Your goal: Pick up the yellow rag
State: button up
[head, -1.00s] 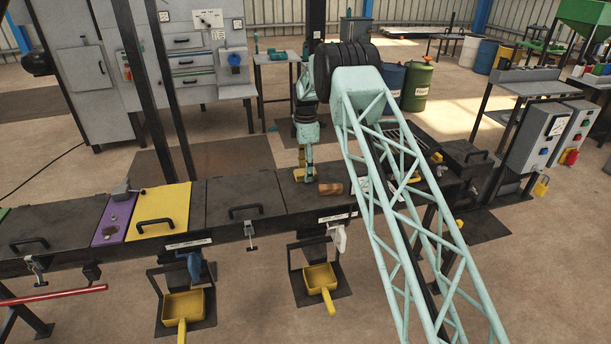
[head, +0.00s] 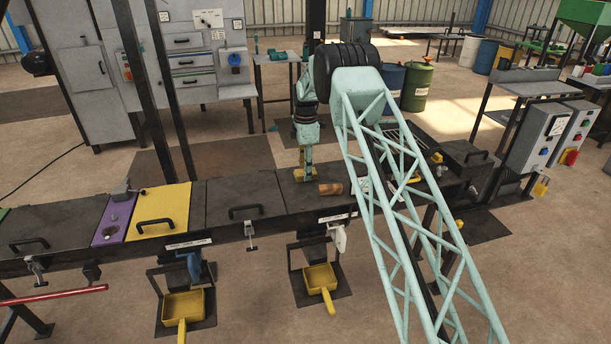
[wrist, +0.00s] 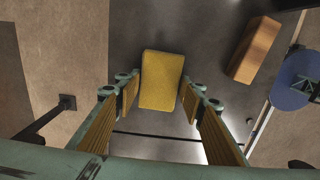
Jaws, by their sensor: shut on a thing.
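The yellow rag (wrist: 161,80) looks like a small yellow block between the two fingers of my gripper (wrist: 160,95) in the wrist view. My gripper is shut on it. In the head view my gripper (head: 304,168) points down at the dark bench top, and a bit of the yellow rag (head: 298,175) shows at its fingertips. I cannot tell whether the rag is still touching the bench.
A brown wooden block (head: 330,189) lies on the bench just right of my gripper; it also shows in the wrist view (wrist: 256,48). A yellow panel (head: 160,211) and a purple panel (head: 115,218) are to the left.

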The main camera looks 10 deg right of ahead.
jog(key=shift+r, duration=0.15)
jog(key=shift+r, duration=1.7)
jog(key=shift+s+a, duration=0.65)
jog(key=shift+a, duration=0.05)
jog(key=s+a, duration=0.3)
jog(key=s+a+r, duration=0.1)
jog(key=s+a, duration=0.2)
jog(key=s+a+b, duration=0.1)
jog(key=s+a, duration=0.2)
jog(key=s, duration=0.1)
jog(key=shift+s+a+r, duration=0.1)
jog(key=shift+a+r, duration=0.05)
jog(key=shift+a, duration=0.15)
jog(key=shift+o, duration=1)
jog(key=shift+c, duration=1.2)
jog(key=shift+a, duration=0.1)
